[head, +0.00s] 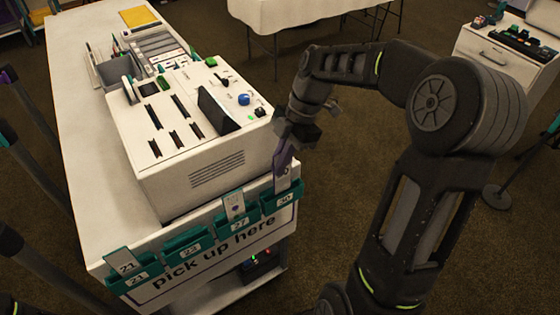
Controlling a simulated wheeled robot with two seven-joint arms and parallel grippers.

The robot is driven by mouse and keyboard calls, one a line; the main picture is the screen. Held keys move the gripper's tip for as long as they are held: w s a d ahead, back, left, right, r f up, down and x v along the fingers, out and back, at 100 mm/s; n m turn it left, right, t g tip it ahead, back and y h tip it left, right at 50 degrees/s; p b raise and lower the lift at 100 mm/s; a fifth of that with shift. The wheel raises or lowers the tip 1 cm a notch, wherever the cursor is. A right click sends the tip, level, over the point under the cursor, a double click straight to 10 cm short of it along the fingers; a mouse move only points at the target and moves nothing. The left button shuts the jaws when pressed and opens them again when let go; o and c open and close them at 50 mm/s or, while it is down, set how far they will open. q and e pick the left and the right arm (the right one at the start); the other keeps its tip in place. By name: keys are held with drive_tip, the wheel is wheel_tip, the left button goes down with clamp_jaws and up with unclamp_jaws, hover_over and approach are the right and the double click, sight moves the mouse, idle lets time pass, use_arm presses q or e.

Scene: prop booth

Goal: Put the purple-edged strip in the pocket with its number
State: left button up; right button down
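The purple-edged strip (283,171) is upright at the right end of the row of teal pockets. My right gripper (291,146) is shut on its upper part, coming from above. The strip's lower end is at the pocket labelled 30 (283,198); I cannot tell how deep it sits, and its number is too small to read. The other pockets are labelled 27 (239,225), 23 (189,247) and 21 (136,278). A pale strip (235,205) stands in pocket 27 and another strip (124,262), marked 21, stands in pocket 21. My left gripper is out of view.
The pockets hang on the front of a white counter (85,170) above the words "pick up here". A white machine (185,140) with slots and buttons stands just behind them. Dark posts (30,165) stand at left. A white cabinet (500,52) is at far right.

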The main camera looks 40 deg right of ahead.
drive_tip(key=shift+f+b, duration=2)
drive_tip(key=shift+f, duration=0.5)
drive_tip(key=shift+f, duration=0.1)
drive_tip(key=c, duration=1.6)
unclamp_jaws()
drive_tip(key=shift+d, duration=0.1)
drive_tip(key=shift+b+v, duration=0.3)
drive_tip(key=shift+v, duration=3.6)
drive_tip(key=shift+s, duration=0.1)
